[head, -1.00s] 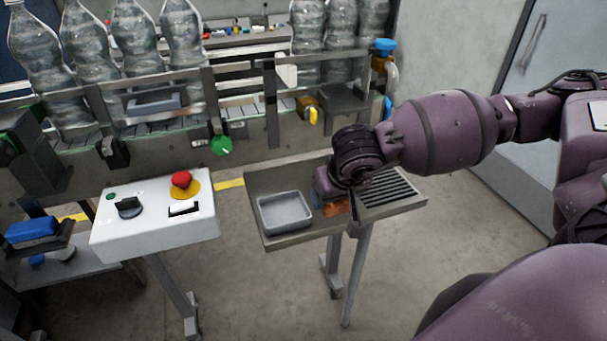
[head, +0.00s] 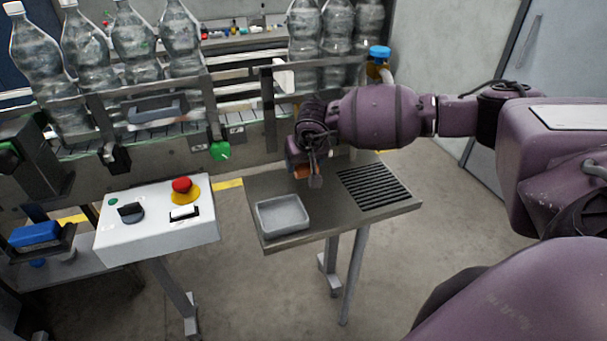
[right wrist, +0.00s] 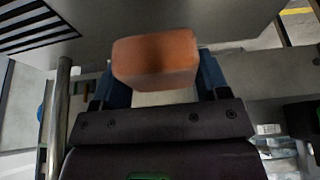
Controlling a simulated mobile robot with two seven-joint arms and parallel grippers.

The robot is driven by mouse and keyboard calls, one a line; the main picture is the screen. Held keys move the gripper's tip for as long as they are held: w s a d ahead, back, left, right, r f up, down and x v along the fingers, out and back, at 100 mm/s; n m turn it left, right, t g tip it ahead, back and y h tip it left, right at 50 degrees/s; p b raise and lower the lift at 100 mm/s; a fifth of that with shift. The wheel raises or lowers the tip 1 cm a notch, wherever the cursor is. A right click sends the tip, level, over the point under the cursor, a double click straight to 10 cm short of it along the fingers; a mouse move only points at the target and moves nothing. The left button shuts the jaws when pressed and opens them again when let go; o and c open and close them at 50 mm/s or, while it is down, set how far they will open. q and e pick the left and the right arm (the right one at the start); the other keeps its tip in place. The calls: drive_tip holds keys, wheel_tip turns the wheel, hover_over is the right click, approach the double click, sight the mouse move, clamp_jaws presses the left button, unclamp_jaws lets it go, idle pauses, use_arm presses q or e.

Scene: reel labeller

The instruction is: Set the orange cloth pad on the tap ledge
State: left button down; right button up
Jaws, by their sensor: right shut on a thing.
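The orange cloth pad (head: 301,171) is held in my right gripper (head: 306,177), above the back part of the small steel table. In the right wrist view the pad (right wrist: 155,58) is a rounded orange block between the two blue fingers of the gripper (right wrist: 160,78). The pad looks clear of the table top. The tap ledge is not clearly identifiable; my right arm covers part of the machine front behind the table. My left gripper is not in view.
The steel table (head: 335,215) carries a shallow grey tray (head: 283,214) at the left and a black slotted grate (head: 374,185) at the right. A white control box (head: 157,240) with a red button stands to the left. Bottles line the conveyor (head: 165,128) behind.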

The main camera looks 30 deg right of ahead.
sight(303, 185)
wheel_tip(303, 185, down, 5)
drive_tip(key=shift+r+p, duration=0.15)
drive_tip(key=shift+p, duration=0.2)
drive_tip(key=shift+w+d+f, duration=0.1)
drive_tip(key=shift+w+f, duration=0.1)
drive_tip(key=shift+f, duration=0.05)
drive_tip(key=shift+f, duration=0.15)
drive_tip(key=o, duration=1)
drive_tip(key=shift+r, duration=0.3)
drive_tip(key=v, duration=1.1)
drive_tip(key=shift+s+r, duration=0.3)
drive_tip(key=shift+r, duration=0.05)
